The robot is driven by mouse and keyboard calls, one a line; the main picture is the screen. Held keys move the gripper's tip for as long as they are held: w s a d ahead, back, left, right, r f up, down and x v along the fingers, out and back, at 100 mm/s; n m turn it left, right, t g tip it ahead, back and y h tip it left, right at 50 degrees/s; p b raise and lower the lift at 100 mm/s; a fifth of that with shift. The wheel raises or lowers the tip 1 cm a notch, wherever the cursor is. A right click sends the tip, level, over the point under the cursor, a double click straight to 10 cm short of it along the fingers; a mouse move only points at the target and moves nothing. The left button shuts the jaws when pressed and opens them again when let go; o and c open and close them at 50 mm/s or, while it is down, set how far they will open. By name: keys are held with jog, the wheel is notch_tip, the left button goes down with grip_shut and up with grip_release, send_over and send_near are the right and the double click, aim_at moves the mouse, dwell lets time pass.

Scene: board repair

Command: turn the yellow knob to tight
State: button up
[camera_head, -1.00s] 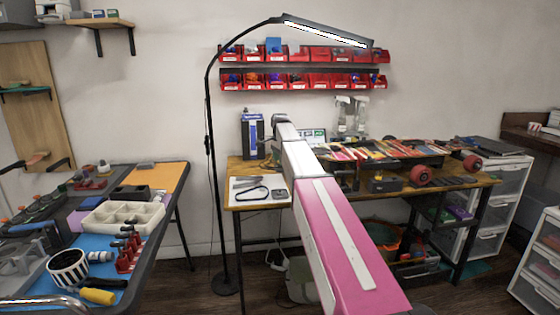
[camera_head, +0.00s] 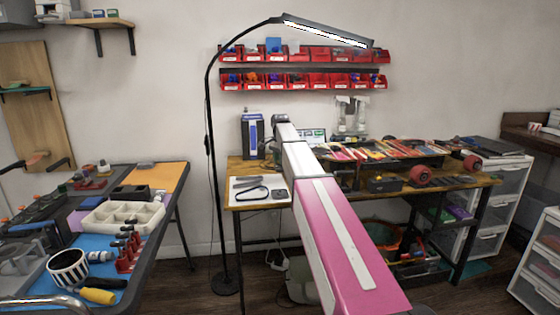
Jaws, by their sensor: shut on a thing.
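My arm (camera_head: 345,240), with a pink link and pale links beyond it, reaches from the lower right toward the left part of the wooden workbench (camera_head: 236,166). My gripper cannot be made out; the far end of the arm is hidden behind its own links. I cannot make out the yellow knob, and what my gripper touches is hidden too.
A black floor lamp (camera_head: 213,180) stands left of the workbench. A skateboard with red wheels (camera_head: 421,174) lies on the bench's right side. Red bins (camera_head: 320,54) hang on the wall. A table (camera_head: 164,179) at left holds a white tray (camera_head: 97,226) and tools.

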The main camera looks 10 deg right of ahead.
jog(key=shift+n, duration=0.6)
jog(key=o, duration=0.9)
jog(key=shift+r, duration=0.1)
notch_tip(320, 180, up, 11)
jog(key=shift+f, duration=0.15)
